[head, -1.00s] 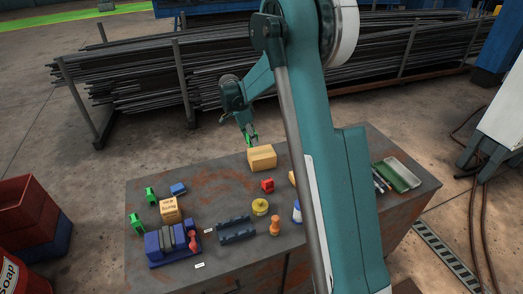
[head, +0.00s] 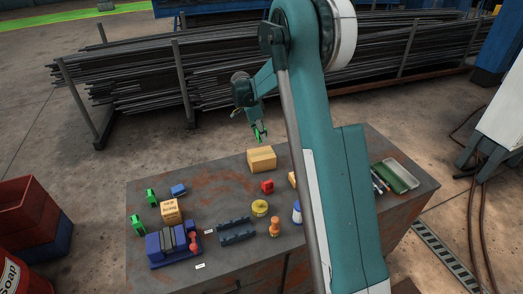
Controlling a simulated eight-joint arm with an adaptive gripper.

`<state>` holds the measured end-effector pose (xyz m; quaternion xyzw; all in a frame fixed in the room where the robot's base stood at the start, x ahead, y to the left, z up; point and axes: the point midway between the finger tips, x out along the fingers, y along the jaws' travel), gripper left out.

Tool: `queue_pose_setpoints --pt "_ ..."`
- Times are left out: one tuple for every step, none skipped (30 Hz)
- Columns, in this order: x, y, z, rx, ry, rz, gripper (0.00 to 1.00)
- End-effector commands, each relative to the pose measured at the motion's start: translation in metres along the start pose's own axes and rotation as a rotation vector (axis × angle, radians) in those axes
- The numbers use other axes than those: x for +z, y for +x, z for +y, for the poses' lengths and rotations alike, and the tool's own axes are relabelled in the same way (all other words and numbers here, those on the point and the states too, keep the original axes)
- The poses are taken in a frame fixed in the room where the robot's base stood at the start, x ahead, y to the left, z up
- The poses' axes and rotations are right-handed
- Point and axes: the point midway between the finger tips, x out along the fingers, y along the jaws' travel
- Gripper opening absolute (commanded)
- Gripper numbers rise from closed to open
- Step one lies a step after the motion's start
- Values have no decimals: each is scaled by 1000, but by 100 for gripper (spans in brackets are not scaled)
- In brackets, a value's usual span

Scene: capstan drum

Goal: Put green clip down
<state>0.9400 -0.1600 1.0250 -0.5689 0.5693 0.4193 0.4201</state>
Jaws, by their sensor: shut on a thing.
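My gripper (head: 260,136) is at the upper middle of the head view, in the air above the far edge of the table (head: 215,270). It is shut on a green clip (head: 259,134), which is small and partly covered by the fingers. The held clip shows above and just behind a tan box (head: 262,159), apart from it. Two other green clips stand on the left of the table, one further back (head: 151,196) and one nearer the left edge (head: 137,224).
The table's back left is mostly bare. My arm hides part of the right side.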

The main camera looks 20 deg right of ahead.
Motion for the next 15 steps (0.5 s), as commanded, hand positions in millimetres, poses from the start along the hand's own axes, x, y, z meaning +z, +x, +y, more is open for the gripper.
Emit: queue_pose_setpoints --pt "2 7 0 0 0 0 15" --pt "4 12 0 0 0 0 15" --pt "5 17 0 0 0 0 15" --pt "6 21 0 0 0 0 15" --pt "8 25 0 0 0 0 15" --pt "9 30 0 0 0 0 15" --pt "10 33 0 0 0 0 15" --pt "11 36 0 0 0 0 15" --pt "12 39 0 0 0 0 15" --pt "13 41 0 0 0 0 15" --pt "13 42 0 0 0 0 15" --pt "13 43 0 0 0 0 15" --pt "14 43 0 0 0 0 15" --pt "14 44 0 0 0 0 15" --pt "14 44 0 0 0 0 15"
